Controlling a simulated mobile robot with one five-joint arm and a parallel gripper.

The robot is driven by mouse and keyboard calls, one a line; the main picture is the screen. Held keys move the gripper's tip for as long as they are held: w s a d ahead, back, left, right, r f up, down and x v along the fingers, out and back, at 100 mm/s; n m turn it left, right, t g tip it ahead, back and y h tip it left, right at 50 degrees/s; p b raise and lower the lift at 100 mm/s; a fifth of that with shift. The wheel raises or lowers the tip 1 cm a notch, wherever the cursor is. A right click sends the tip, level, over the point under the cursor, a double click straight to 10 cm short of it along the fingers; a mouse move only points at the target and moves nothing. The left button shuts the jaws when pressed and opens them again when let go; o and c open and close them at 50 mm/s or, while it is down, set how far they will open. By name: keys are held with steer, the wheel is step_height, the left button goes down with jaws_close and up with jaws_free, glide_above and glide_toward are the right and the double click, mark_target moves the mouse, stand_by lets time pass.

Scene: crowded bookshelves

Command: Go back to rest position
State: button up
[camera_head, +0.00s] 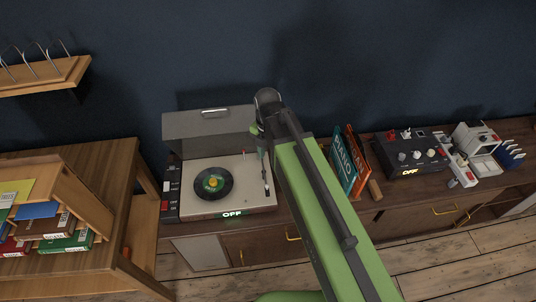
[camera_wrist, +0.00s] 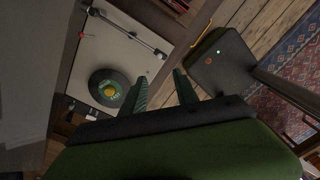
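My green arm reaches up from the bottom of the head view, across the cabinet's front edge. My gripper (camera_head: 262,142) is at its far end, small and dark, just right of the record player (camera_head: 232,174). In the wrist view my gripper (camera_wrist: 161,77) has its two dark green fingers apart, with nothing between them. The record player (camera_wrist: 108,50) is to the left of the fingers there. A black record with a green and yellow label (camera_head: 213,184) lies on it, and its display reads OFF.
Books (camera_head: 347,163) stand right of my arm on the cabinet top. A black control box (camera_head: 410,154) and a white machine (camera_head: 476,146) stand further right. Wooden floor (camera_head: 470,262) shows in front.

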steer(key=shift+f, duration=0.1)
steer(key=s+d+f+m+b, duration=0.1)
steer(key=d+f+m+b, duration=0.2)
steer(key=d+m, duration=0.6)
steer(key=s+d+f+m+b, duration=0.2)
steer(key=d+m, duration=0.7)
steer(key=m, duration=1.1)
steer(key=shift+f+b, duration=0.95)
steer(key=shift+b, duration=0.05)
